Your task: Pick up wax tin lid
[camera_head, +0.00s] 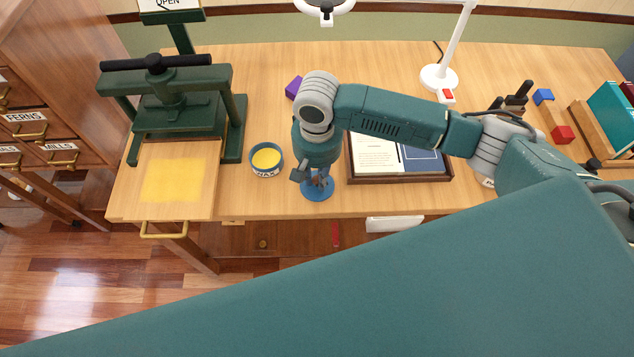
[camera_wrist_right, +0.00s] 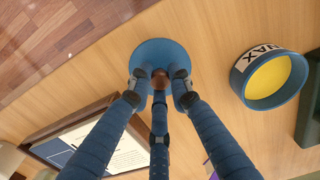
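The wax tin lid (camera_head: 317,193), a blue disc with a small brown knob, lies near the front edge of the wooden table. In the right wrist view, the lid (camera_wrist_right: 160,50) shows its knob between the fingers. My right gripper (camera_head: 318,178) is above the lid, its fingertips (camera_wrist_right: 159,80) around the knob; whether they press on it is unclear. The blue wax tin (camera_head: 266,159) stands lidless to the left, with yellow wax inside, and also shows in the right wrist view (camera_wrist_right: 270,80). My left gripper is not in view.
A green press (camera_head: 165,95) stands left of the tin, with a yellow-marked board (camera_head: 170,180) in front. A framed display (camera_head: 400,178) lies right of the lid, under my right arm. A purple block (camera_head: 293,88) and a lamp base (camera_head: 438,78) are farther back.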

